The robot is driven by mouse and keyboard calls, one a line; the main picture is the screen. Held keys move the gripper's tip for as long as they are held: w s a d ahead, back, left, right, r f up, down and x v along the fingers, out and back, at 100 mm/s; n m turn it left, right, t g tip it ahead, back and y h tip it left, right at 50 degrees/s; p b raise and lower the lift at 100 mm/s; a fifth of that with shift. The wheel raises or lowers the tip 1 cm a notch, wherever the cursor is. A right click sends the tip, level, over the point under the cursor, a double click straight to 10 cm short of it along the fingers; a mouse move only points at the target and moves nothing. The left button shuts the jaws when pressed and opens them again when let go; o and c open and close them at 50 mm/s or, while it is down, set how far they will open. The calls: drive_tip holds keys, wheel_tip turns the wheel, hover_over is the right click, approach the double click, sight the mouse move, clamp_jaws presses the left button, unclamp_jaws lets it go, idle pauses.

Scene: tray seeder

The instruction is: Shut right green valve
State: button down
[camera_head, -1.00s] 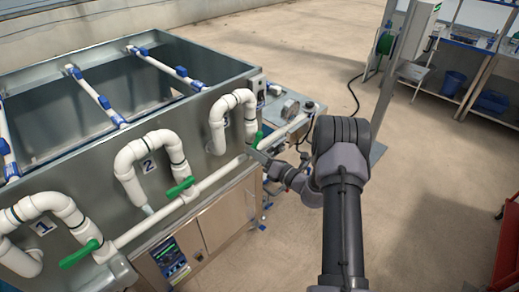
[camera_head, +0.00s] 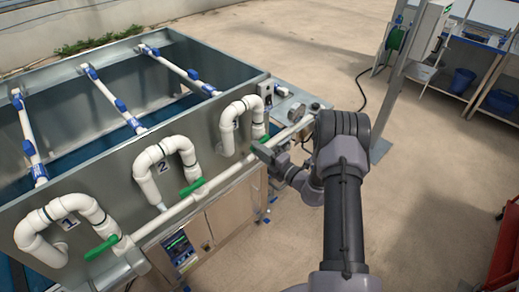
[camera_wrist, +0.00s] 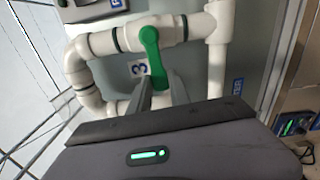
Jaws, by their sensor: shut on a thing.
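The right green valve handle (camera_wrist: 151,48) sits on the white pipe beside the label 3 in the wrist view. It lies crosswise to the short pipe it is mounted on. In the head view only a small part of this green handle (camera_head: 264,139) shows above my gripper. My gripper (camera_wrist: 160,93) is shut on the free end of the handle, with one grey finger on each side. In the head view my gripper (camera_head: 261,150) is at the right end of the tank front; its exact contact is hidden there.
Two other green handles, the middle one (camera_head: 191,187) and the left one (camera_head: 102,247), are on the same white manifold pipe (camera_head: 175,217). The metal tank (camera_head: 110,160) stands behind the pipes. A metal post (camera_head: 388,90) and a red cart (camera_head: 505,255) stand right. Open floor lies between.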

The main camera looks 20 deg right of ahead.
drive_tip(key=shift+r+m, duration=0.25)
drive_tip(key=shift+m, duration=0.25)
drive_tip(key=c, duration=1.2)
unclamp_jaws()
drive_tip(key=p+v, duration=0.1)
drive_tip(key=v, duration=1.6)
drive_tip(key=shift+s, duration=0.2)
